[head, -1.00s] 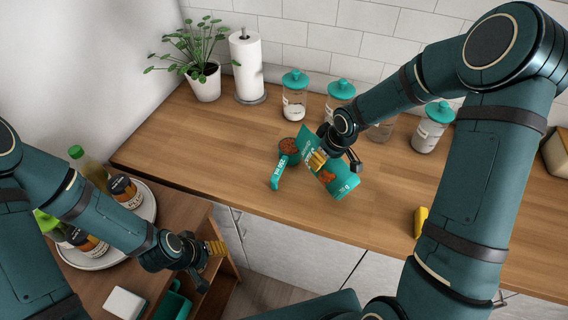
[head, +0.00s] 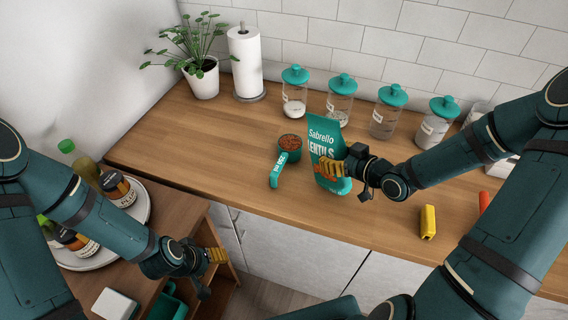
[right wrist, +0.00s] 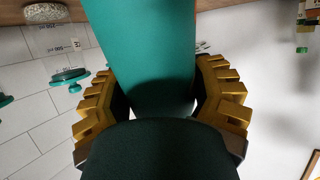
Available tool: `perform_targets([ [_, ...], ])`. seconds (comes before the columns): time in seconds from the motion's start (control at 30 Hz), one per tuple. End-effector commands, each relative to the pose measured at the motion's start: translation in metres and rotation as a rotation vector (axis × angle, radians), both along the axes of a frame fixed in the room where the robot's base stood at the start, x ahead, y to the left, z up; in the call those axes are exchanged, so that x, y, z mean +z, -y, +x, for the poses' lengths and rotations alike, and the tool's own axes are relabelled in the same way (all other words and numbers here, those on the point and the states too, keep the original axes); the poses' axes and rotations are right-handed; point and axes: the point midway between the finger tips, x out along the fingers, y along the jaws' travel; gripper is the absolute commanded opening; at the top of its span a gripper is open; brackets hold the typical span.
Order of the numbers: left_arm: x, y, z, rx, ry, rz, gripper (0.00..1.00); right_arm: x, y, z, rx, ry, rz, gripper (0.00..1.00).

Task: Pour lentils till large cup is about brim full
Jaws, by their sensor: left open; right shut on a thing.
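The large cup (head: 289,143), a teal measuring cup with a long handle toward the front left, stands on the wooden counter. Reddish-brown lentils show inside it, up near the rim. The teal lentil bag (head: 325,136) is just right of the cup, nearly upright, its printed front facing me. My right gripper (head: 331,169) is shut on the bag's lower part from the right. In the right wrist view the bag (right wrist: 145,50) sits between the yellow fingers. I cannot tell whether its base touches the counter. My left gripper (head: 217,256) is open and empty, low at the left.
Several glass jars with teal lids (head: 341,98) line the wall behind the bag. A paper towel roll (head: 246,62) and potted plant (head: 203,78) stand at the back left. A yellow object (head: 428,221) lies front right. A round tray (head: 141,215) holds bottles and jars at left.

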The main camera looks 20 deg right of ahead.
Motion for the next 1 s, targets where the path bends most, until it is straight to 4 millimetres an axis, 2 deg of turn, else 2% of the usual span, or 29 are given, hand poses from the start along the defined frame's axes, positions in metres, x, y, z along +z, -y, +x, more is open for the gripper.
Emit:
perform_targets([
  [0.03, 0.006, 0.0, 0.001, -0.001, 0.004, -0.001, 0.57, 0.007, -0.001, 0.002, 0.003, 0.004, -0.003, 0.17],
  [0.23, 0.004, 0.0, 0.001, -0.001, 0.003, -0.001, 0.57, 0.007, 0.0, 0.002, 0.002, 0.015, 0.002, 0.17],
  [0.6, -0.025, 0.0, 0.0, 0.0, 0.002, -0.001, 0.57, 0.046, 0.0, 0.002, 0.0, 0.296, 0.137, 0.17],
  [0.7, -0.027, 0.0, 0.001, 0.0, 0.002, -0.001, 0.57, 0.053, 0.0, 0.002, 0.001, 0.331, 0.155, 0.17],
  [1.0, -0.025, 0.0, 0.001, -0.001, 0.003, -0.001, 0.57, 0.056, 0.0, 0.002, 0.001, 0.337, 0.158, 0.17],
])
